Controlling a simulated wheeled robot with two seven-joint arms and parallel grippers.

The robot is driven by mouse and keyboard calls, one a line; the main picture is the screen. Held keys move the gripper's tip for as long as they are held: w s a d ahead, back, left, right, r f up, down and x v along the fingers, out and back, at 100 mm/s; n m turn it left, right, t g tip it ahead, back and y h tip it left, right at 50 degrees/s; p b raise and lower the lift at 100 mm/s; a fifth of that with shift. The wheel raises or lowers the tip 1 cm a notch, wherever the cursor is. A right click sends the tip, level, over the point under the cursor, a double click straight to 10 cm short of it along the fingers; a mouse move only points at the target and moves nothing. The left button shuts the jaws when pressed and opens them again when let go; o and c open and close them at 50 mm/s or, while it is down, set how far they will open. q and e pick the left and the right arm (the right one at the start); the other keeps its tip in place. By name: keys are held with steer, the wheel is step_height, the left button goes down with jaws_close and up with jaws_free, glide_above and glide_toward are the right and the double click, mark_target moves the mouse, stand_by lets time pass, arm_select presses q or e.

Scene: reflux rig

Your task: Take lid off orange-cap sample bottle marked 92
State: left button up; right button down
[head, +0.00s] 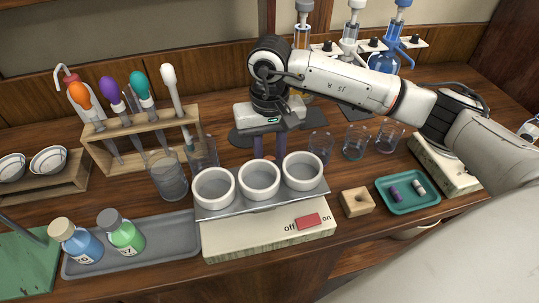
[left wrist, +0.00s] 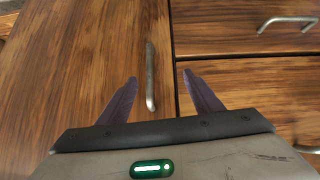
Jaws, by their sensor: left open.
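Two capped sample bottles stand on the grey tray at the front left in the head view. One holds blue liquid and has a tan cap; this blue bottle (head: 80,243) has a number I cannot read surely. The green bottle (head: 125,236) has a grey-green cap and seems marked 57. I see no clearly orange cap on a bottle. My right gripper (head: 270,156) points down behind the white bowls, its purple fingers apart and empty, far from the bottles. My left gripper (left wrist: 160,77) is open and empty before wooden cabinet fronts; it is outside the head view.
The grey tray (head: 180,240) has free room right of the bottles. Behind it stand a pipette rack (head: 103,152) and glass beakers (head: 168,178). A switch box (head: 262,240) carries three white bowls (head: 259,180). A wooden block (head: 357,202) and teal tray (head: 408,205) lie right.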

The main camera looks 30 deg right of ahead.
steer(key=c, duration=1.4)
jaws_free()
steer(key=shift+f, duration=0.1)
steer(key=shift+c, duration=0.2)
step_height(320, 180, up, 12)
steer(key=b, duration=0.1)
